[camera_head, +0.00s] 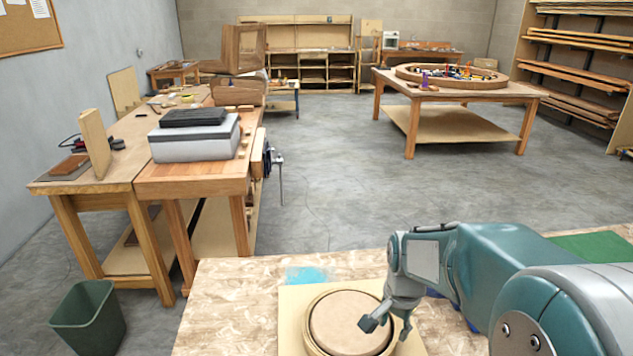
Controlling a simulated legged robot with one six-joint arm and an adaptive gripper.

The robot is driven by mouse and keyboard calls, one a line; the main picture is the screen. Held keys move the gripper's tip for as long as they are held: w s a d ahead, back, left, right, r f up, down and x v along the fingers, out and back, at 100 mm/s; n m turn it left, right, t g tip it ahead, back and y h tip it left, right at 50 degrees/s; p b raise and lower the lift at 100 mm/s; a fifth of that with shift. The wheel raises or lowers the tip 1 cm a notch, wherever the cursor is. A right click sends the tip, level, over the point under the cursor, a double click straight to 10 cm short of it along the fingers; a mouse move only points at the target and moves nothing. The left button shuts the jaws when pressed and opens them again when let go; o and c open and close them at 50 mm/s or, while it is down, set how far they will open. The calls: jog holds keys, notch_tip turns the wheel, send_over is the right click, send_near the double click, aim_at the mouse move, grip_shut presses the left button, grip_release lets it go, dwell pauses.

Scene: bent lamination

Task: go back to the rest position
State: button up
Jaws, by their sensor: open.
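My gripper (388,322) hangs from my teal arm at the lower right of the view, pointing down. It is open, with one dark fingertip over the right part of a round wooden disc (345,318). Nothing shows between the fingers, though the far finger is partly hidden. The disc lies inside a wooden ring (312,309) on a pale square board (290,305). I cannot tell whether the fingertip touches the disc or hovers above it.
A chipboard table (225,300) with a blue paint patch (306,274) carries the board. A green bin (88,318) stands on the floor at left, by workbenches (195,178). A further table (455,92) stands at back right. The concrete floor (335,190) between is clear.

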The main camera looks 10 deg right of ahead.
jog(key=s+a+r+n+t, duration=0.2)
jog(key=s+r+n, duration=0.3)
jog(key=s+r, duration=0.1)
jog(key=s+a+r+n+t, duration=0.2)
jog(key=s+r+n, duration=0.3)
jog(key=s, duration=0.4)
jog(key=shift+a+r+t, duration=0.15)
jog(key=shift+r+t, duration=0.45)
jog(key=shift+r, duration=0.05)
